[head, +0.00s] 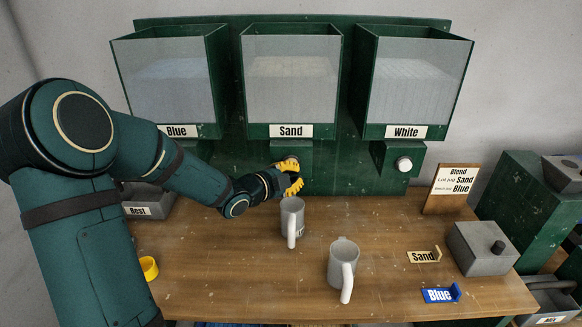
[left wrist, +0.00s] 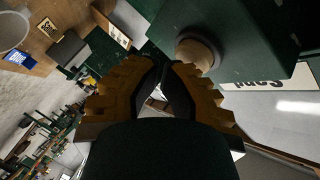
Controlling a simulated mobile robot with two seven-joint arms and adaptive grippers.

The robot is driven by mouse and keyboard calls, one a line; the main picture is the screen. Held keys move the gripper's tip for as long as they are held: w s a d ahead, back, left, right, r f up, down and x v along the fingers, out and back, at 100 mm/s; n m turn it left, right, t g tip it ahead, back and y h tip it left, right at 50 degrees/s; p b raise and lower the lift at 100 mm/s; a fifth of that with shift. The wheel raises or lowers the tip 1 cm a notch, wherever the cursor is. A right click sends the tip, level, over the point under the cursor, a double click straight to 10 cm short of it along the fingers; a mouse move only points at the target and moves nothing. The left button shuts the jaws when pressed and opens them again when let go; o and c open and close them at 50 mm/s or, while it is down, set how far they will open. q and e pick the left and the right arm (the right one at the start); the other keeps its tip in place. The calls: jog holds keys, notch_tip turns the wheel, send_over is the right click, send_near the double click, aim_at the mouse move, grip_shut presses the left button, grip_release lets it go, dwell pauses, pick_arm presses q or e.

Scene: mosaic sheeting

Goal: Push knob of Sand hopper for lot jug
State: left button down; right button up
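The Sand hopper (head: 290,85) is the middle of three green, clear-fronted hoppers and holds pale material. Its round knob (head: 292,159) is partly hidden by my left gripper (head: 295,178), which has yellow fingers. In the left wrist view the tan knob (left wrist: 197,50) is close beside the fingertips of my left gripper (left wrist: 163,66). The fingertips are together with nothing between them; I cannot tell whether they touch the knob. A grey jug (head: 291,215) stands upright below the Sand hopper; its small marking is unreadable. A second grey jug (head: 341,262) stands nearer the front. My right gripper is not seen.
The Blue hopper (head: 172,90) and White hopper (head: 415,90) flank it; White's knob (head: 404,164) is white. A Blend card (head: 452,185) pairs lot jug with Sand. Sand (head: 423,256) and Blue (head: 440,295) tags and a grey block (head: 480,250) lie at right. A yellow ring (head: 149,268) is at left.

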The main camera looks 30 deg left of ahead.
pick_arm(q)
jog(key=shift+w+a, duration=0.25)
jog(key=shift+w, duration=0.2)
dwell(0.6)
jog(key=shift+s, duration=0.1)
jog(key=shift+s+d+b, duration=0.55)
jog(key=shift+s+d, duration=0.15)
jog(key=shift+s, duration=0.35)
jog(key=s+d, duration=0.1)
jog(key=s+b, duration=0.1)
jog(key=s, duration=0.1)
jog(key=s+d, duration=0.1)
jog(key=shift+s+d+b, duration=0.15)
jog(key=shift+d+b, duration=0.15)
jog(key=shift+b, duration=0.1)
dwell(1.9)
